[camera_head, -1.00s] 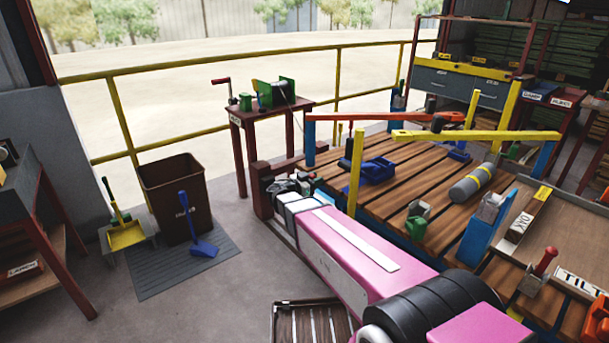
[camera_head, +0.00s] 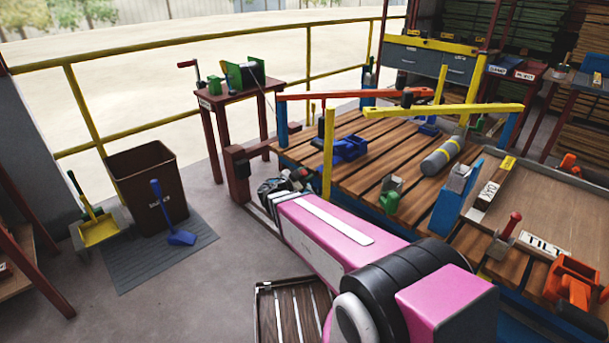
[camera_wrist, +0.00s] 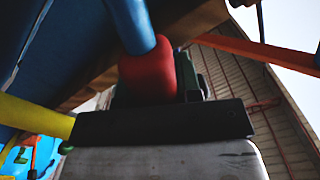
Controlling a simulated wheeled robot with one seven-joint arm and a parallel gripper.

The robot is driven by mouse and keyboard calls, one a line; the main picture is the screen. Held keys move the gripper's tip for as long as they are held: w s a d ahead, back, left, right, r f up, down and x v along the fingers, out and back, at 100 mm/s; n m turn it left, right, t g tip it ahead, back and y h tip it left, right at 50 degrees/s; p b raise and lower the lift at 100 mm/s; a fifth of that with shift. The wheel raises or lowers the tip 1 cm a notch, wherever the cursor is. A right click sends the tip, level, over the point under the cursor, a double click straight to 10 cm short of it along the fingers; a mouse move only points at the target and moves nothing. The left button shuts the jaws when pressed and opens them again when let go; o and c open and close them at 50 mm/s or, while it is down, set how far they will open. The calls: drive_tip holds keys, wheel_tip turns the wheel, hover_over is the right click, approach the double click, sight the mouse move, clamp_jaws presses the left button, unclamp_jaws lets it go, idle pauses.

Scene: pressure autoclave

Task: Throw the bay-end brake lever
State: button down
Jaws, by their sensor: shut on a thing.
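A lever with a red grip (camera_wrist: 148,76) and a blue shaft (camera_wrist: 130,24) shows in the wrist view. My gripper (camera_wrist: 158,85) is shut on the red grip, with its dark fingers around it. In the head view my gripper (camera_head: 290,181) is low at the left end of the timber-decked bay (camera_head: 368,177), just left of the yellow upright post (camera_head: 328,155). A little red shows beside it there. The lever's base and pivot are hidden.
The yellow bar (camera_head: 455,110) and orange bar (camera_head: 350,95) cross above the deck. A dark red table (camera_head: 235,95) stands behind, a brown bin (camera_head: 140,185) at left. A slatted crate (camera_head: 290,310) lies below my arm.

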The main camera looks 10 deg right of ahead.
drive_tip(key=shift+s+d+f, duration=0.15)
drive_tip(key=shift+s+f, duration=0.05)
drive_tip(key=shift+s, duration=0.05)
drive_tip(key=c, duration=0.8)
unclamp_jaws()
drive_tip(key=shift+r, duration=0.1)
drive_tip(key=shift+s+a, duration=0.2)
drive_tip(key=shift+a, duration=0.15)
drive_tip(key=v, duration=1)
drive_tip(key=shift+s, duration=0.1)
